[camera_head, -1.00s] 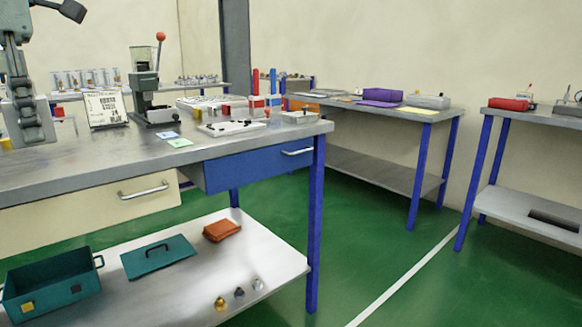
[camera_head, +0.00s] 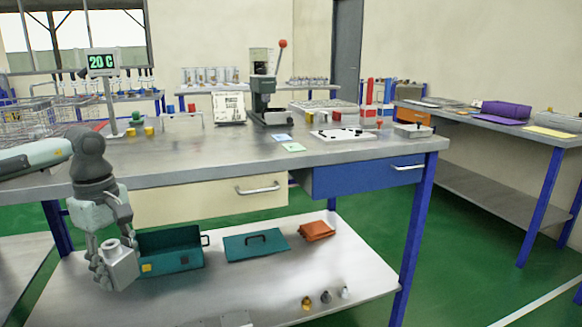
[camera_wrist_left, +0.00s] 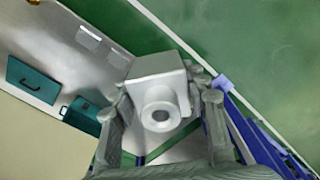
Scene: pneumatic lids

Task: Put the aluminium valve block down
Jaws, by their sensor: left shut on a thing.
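The aluminium valve block (camera_head: 122,268), a light grey block with a round port, is held in my left gripper (camera_head: 112,262). In the left wrist view the block (camera_wrist_left: 155,72) sits between the two fingers of the gripper (camera_wrist_left: 160,105), its round port facing the camera. My left gripper is shut on it, below the worktop's front edge and in front of the lower shelf's left part. The block looks clear of any surface. The fingers hide part of its sides. My right gripper is not in view.
Bare shelf lies in front of the lid. The worktop (camera_head: 230,160) overhangs with two drawers.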

